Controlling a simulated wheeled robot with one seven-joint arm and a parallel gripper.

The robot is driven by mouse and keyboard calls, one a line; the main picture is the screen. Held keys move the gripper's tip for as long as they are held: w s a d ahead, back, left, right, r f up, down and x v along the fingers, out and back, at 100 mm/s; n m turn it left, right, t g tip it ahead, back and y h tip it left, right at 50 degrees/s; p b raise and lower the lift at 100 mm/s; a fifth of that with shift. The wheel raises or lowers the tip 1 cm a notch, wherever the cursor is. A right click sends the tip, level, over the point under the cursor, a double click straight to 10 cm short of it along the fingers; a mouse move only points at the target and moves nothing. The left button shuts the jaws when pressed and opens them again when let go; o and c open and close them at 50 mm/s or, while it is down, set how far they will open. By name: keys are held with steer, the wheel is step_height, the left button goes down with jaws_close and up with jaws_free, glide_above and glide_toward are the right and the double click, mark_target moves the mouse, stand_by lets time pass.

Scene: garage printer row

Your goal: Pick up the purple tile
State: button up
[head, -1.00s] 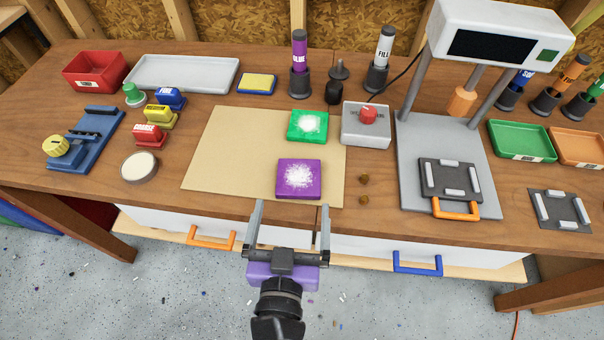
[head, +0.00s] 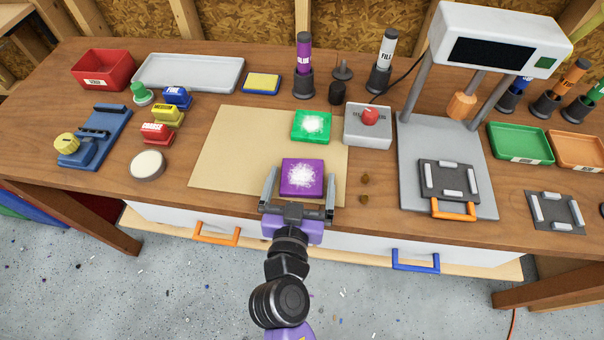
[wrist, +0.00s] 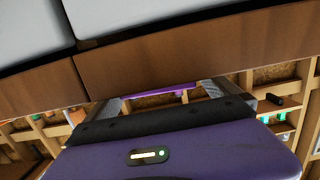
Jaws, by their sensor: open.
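The purple tile (head: 301,178) has a white powdery patch on top and lies flat on the tan mat (head: 222,180), near its front right part. My gripper (head: 303,186) is open, with one finger to the left of the tile and the other to its right in the head view. Whether the fingers touch the tile cannot be told. In the wrist view, a thin purple edge of the tile (wrist: 160,91) shows between the fingers of my gripper, beyond the wooden table edge.
A green tile (head: 311,126) with a white patch lies just behind the purple one. A grey box with a red knob (head: 369,123) stands to the right, with small brown bits (head: 364,190) in front. A grey press (head: 440,170) stands further right. The mat's left side is clear.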

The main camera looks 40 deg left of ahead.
steer(key=c, duration=1.4)
steer(key=shift+r, duration=0.1)
